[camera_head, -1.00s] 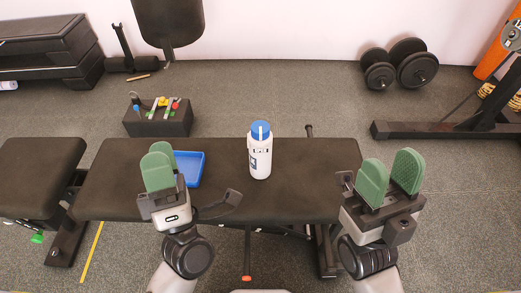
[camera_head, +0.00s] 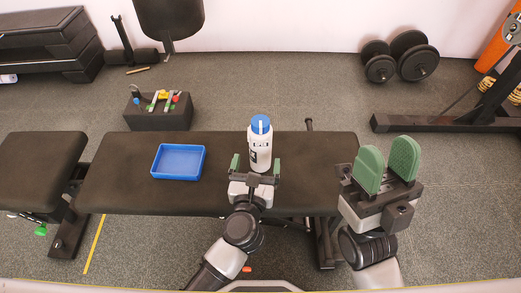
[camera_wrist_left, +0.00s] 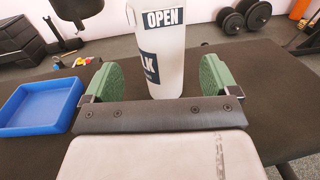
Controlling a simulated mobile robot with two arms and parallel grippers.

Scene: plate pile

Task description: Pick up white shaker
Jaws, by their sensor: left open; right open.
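The white shaker (camera_head: 260,146) has a blue lid and dark labels. It stands upright on the black bench (camera_head: 315,190). My left gripper (camera_head: 256,163) is open, low over the bench, with its green fingers on either side of the shaker's lower part. In the left wrist view the shaker (camera_wrist_left: 160,50) stands between the two fingers (camera_wrist_left: 155,80), with a gap showing beside them; its lid is out of frame there. My right gripper (camera_head: 387,165) is open and empty, to the right of the bench and away from the shaker.
A blue tray (camera_head: 179,176) lies on the bench left of the shaker; it also shows in the left wrist view (camera_wrist_left: 38,128). A black box with small coloured tools (camera_head: 158,117) stands behind the bench. Dumbbells (camera_head: 412,58) lie at the back right. The bench's right part is clear.

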